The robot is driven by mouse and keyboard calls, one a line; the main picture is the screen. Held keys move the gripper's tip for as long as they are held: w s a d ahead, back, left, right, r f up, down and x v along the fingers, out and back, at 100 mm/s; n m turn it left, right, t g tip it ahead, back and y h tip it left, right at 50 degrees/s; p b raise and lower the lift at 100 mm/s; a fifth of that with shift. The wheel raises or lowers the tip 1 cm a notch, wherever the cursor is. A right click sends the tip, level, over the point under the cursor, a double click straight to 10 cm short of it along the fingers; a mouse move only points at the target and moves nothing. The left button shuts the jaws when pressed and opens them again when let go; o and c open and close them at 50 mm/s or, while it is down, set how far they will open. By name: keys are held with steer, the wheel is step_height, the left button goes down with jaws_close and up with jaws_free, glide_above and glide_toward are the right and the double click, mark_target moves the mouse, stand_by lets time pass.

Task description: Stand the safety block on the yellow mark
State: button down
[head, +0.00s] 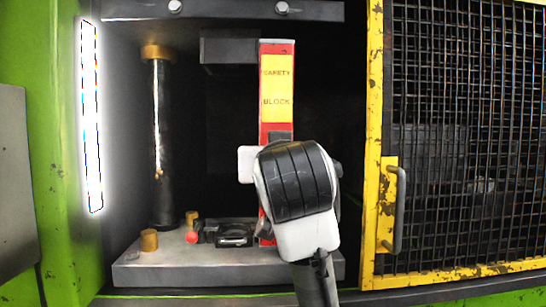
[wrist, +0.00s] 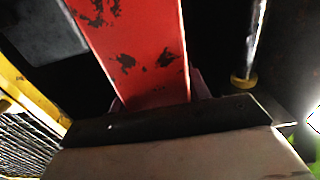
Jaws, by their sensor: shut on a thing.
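The safety block (head: 277,85) is a tall red bar with a yellow label, upright inside the press. Its worn red face fills the middle of the wrist view (wrist: 135,50). My gripper (head: 280,137) is shut on the block, with the fingers at its two sides. My arm covers much of the block's lower half. A red strip of its lower end shows beside the arm, over the grey lower plate (head: 185,268). I cannot tell whether the block touches the plate. The yellow mark is not visible.
A dark guide post (head: 161,200) with a brass collar stands at left. A dark clamp-like device (head: 235,235) and a red knob (head: 191,237) are on the plate, left of the block. The upper plate (head: 220,11) is overhead. A yellow-framed mesh door (head: 374,120) stands at right.

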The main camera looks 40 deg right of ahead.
steer(key=s+d+f+p+x, duration=0.15)
steer(key=p+x, duration=0.35)
steer(key=x, duration=0.9)
steer(key=d+p+x, duration=0.2)
steer(key=p+x, duration=0.3)
steer(key=x, duration=1)
step_height(320, 180, down, 5)
steer(key=shift+w+r+b, duration=0.15)
steer(key=shift+r+b, duration=0.1)
steer(key=shift+b, duration=0.85)
steer(key=shift+f, duration=0.7)
